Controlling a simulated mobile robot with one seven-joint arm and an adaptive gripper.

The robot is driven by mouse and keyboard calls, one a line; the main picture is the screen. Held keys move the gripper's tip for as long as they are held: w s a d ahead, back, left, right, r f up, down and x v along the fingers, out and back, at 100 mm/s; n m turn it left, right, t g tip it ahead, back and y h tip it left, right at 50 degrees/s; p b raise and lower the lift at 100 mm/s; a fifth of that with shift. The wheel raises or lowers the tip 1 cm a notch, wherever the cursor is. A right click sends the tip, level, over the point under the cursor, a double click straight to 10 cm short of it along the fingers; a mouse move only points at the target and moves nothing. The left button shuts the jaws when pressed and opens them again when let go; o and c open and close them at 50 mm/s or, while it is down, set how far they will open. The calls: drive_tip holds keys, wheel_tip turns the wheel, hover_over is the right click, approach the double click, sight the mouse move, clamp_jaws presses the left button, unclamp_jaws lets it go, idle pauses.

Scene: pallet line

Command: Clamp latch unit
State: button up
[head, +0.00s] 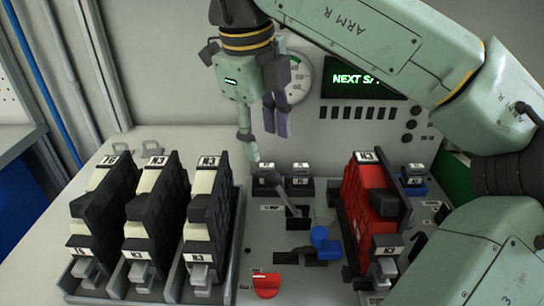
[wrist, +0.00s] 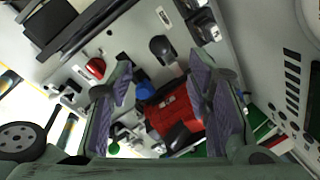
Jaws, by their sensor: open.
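A red unit (head: 362,195) with black parts and a label at its top stands in a bay right of centre on the panel. In the wrist view the red unit (wrist: 172,113) shows between the fingers, some way off. A grey latch (head: 384,270) sits at its front foot; I cannot tell whether it is fastened. A lever (head: 287,195) with a dark base and a blue knob (head: 321,239) stand left of the red unit. The blue knob also shows in the wrist view (wrist: 143,91). My gripper (head: 262,142) is open and empty, above the panel, behind and left of the red unit.
Three black and cream units (head: 106,215) stand in a rack at the left. A red switch (head: 266,286) is at the panel's front. Small labelled blocks (head: 299,186) sit behind the lever. A dial (head: 300,75) and green-lettered display (head: 358,82) are on the back wall.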

sight(271, 173)
drive_tip(key=f, duration=0.3)
drive_tip(key=w+f, duration=0.1)
drive_tip(key=f, duration=0.3)
drive_tip(key=d+f+p, duration=0.1)
drive_tip(key=f, duration=0.2)
drive_tip(key=shift+w+d+f, duration=0.1)
drive_tip(key=shift+w+f, duration=0.15)
drive_tip(key=shift+w, duration=0.05)
clamp_jaws()
idle(0.5)
